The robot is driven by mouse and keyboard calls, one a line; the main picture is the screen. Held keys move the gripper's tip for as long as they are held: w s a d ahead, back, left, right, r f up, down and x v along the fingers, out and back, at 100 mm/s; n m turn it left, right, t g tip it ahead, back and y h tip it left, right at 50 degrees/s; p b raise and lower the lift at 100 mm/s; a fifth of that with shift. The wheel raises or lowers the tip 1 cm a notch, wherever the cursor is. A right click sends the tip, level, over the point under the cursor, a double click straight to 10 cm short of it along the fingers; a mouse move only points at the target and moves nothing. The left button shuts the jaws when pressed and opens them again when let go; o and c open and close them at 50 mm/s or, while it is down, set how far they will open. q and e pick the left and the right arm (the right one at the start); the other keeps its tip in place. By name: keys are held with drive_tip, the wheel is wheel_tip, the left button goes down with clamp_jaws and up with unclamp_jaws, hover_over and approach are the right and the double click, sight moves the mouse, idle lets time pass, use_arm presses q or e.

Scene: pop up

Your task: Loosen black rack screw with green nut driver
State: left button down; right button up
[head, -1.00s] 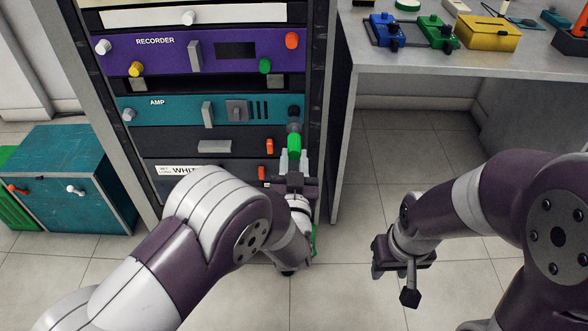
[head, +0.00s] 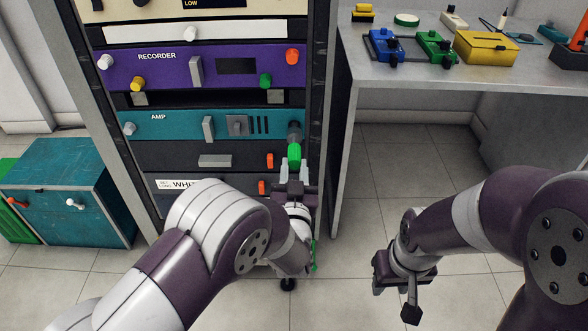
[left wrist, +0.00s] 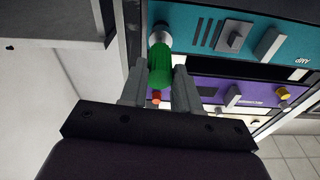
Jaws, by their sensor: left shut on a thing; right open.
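The green nut driver (head: 294,154) is held by its handle between the fingers of my left gripper (head: 294,172), which is shut on it. My right gripper (head: 405,275) is open and empty, low in front of the table and clear of the rack.
The purple RECORDER unit (head: 165,68) is above the AMP. Orange knobs (head: 270,160) are left of the driver. The grey table (head: 440,78) at right holds blue, green and yellow boxes. A teal cabinet (head: 65,175) stands at left. Open floor lies between rack and right arm.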

use_arm(q)
drive_tip(key=shift+w, duration=0.25)
drive_tip(key=shift+w+b, duration=0.3)
drive_tip(key=shift+w, duration=0.8)
